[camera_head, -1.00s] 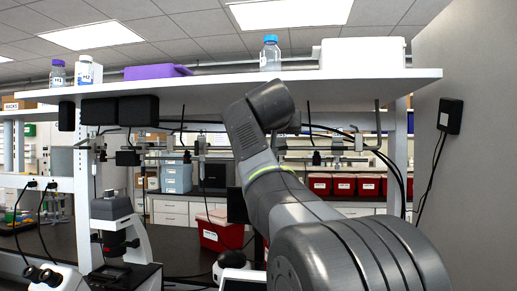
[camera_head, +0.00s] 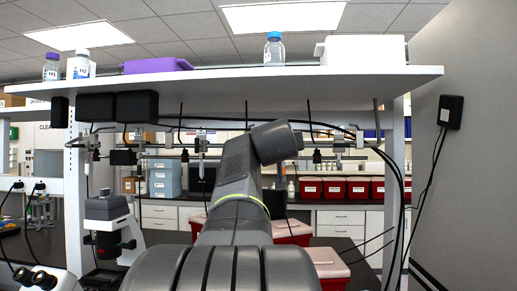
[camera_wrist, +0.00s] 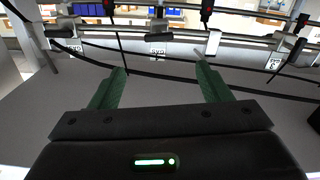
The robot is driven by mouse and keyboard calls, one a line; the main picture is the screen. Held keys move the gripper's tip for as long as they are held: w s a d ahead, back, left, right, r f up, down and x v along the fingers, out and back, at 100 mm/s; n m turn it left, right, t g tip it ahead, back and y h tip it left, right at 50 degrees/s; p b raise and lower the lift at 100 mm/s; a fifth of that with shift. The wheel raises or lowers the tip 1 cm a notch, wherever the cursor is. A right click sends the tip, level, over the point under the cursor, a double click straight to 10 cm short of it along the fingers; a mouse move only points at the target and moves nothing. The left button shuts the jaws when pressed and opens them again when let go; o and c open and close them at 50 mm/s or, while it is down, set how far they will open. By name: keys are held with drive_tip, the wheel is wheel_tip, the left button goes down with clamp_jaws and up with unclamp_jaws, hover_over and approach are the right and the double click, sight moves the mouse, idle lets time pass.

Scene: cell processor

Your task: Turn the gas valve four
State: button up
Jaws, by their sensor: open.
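Several valve fittings sit along a rail under the shelf in the head view, one left of my arm (camera_head: 200,146) and one to its right (camera_head: 337,141). The labels are too small to read surely, so I cannot tell which valve is four. My gripper (camera_wrist: 162,69) is open and empty, its green fingers apart, touching no valve. The gripper itself is hidden behind my arm in the head view.
The shelf (camera_head: 240,82) spans above my arm, carrying bottles, a purple tray (camera_head: 156,65) and a white box (camera_head: 362,50). Dark cables cross the wrist view near the rail. A microscope (camera_head: 108,225) stands at left; red bins (camera_head: 333,265) stand behind at right.

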drive_tip(key=w+d+p, duration=0.3)
drive_tip(key=w+p, duration=0.2)
drive_tip(key=w, duration=0.8)
drive_tip(key=shift+w, duration=0.25)
drive_tip(key=shift+c, duration=0.2)
